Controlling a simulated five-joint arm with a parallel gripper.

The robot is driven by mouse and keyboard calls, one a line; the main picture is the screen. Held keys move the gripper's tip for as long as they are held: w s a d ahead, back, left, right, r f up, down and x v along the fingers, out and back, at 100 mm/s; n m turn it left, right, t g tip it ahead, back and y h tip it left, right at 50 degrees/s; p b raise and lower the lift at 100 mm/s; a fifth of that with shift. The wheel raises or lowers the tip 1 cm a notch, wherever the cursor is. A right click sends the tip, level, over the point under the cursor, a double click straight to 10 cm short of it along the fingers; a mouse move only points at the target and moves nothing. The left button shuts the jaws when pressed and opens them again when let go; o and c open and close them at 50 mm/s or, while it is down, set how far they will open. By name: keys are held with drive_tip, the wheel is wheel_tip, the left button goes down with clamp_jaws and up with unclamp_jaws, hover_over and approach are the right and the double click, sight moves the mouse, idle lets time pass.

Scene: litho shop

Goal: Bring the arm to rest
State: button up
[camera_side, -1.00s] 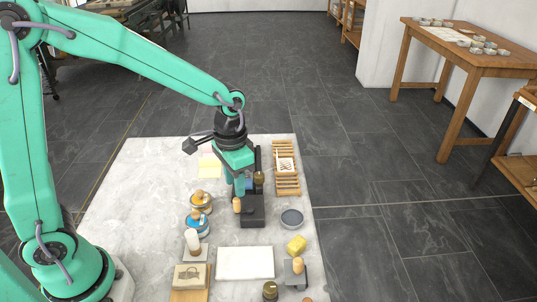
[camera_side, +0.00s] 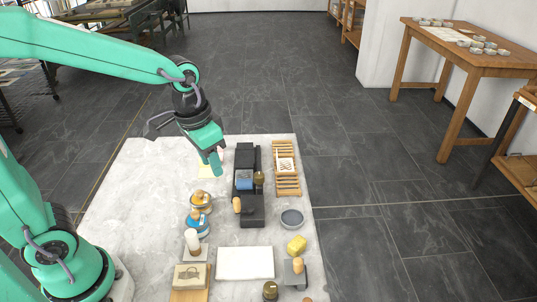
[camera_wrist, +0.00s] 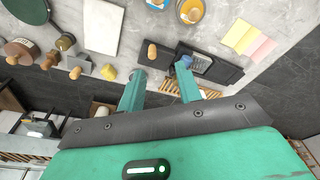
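My gripper (camera_side: 214,166) hangs in the air above the far middle of the pale stone slab (camera_side: 130,205), just left of the dark press-like block (camera_side: 252,213). It points down and tilts slightly to the right. In the wrist view my gripper (camera_wrist: 160,78) shows two green fingers standing apart with nothing between them, so it is open and empty. It touches nothing that I can see. The blue item (camera_side: 244,180) on the dark block is now in clear view.
A wooden rack (camera_side: 287,178), a round grey dish (camera_side: 291,217), a yellow sponge (camera_side: 296,246), a white slab (camera_side: 245,263) and ink tins (camera_side: 196,225) stand on the right part of the slab. Its left part is clear. A wooden table (camera_side: 490,62) stands far right.

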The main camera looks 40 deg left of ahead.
drive_tip(key=s+a+r+n+t, duration=0.2)
drive_tip(key=s+r, duration=0.4)
drive_tip(key=s, duration=0.3)
drive_tip(key=shift+s+a+t, duration=0.4)
drive_tip(key=shift+a+t, duration=0.5)
drive_tip(key=shift+a, duration=0.15)
drive_tip(key=shift+r, duration=0.1)
